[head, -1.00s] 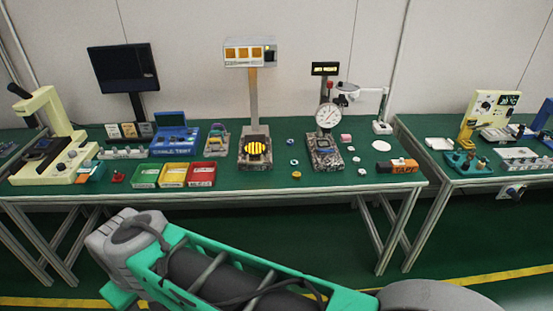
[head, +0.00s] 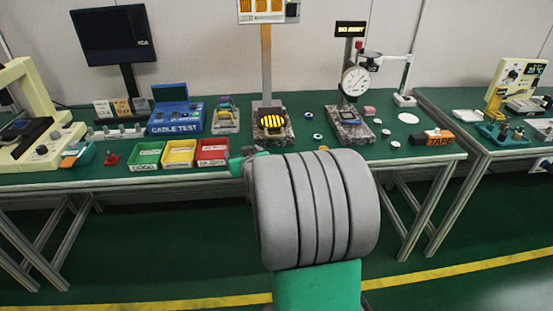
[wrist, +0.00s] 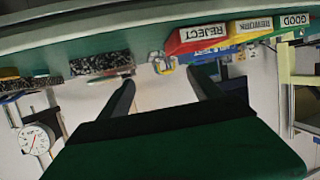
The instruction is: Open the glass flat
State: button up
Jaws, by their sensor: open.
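A round disc with yellow and black fringes (head: 273,123), which looks like the glass flat, lies on a speckled stone base (head: 270,137) below a lamp post. I cannot make out a hinge or handle on it. My gripper (wrist: 162,85) shows in the wrist view with its two dark fingers spread apart and nothing between them. It is at the front of the bench, and the wrist view is upside down. In the head view my grey ribbed arm stands in front of the bench and mostly hides the gripper.
Green (head: 147,155), yellow (head: 180,152) and red (head: 213,150) bins stand left of the stone base along the front edge. A dial gauge stand (head: 355,85) is to its right. Small rings lie between them. A tape dispenser (head: 437,137) is farther right.

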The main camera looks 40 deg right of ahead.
aim_at(276, 137)
jog(key=s+d+f+h+b, duration=0.1)
jog(key=d, duration=0.3)
jog(key=d+f+m+t+h, duration=0.1)
jog(key=d+h, duration=0.1)
jog(key=d, duration=0.2)
jog(key=s+d+f+m+h+b, duration=0.1)
jog(key=d, duration=0.3)
jog(key=shift+s+f+t+h+b, duration=0.1)
jog(key=shift+s+t+h+b, duration=0.2)
jog(key=shift+b, duration=0.05)
jog(key=shift+m, duration=0.3)
jog(key=x, duration=0.7)
jog(key=shift+w+d+r, duration=0.25)
jog(key=shift+d+r, duration=0.05)
jog(key=shift+r, duration=0.05)
jog(key=shift+c, duration=0.5)
grip_shut()
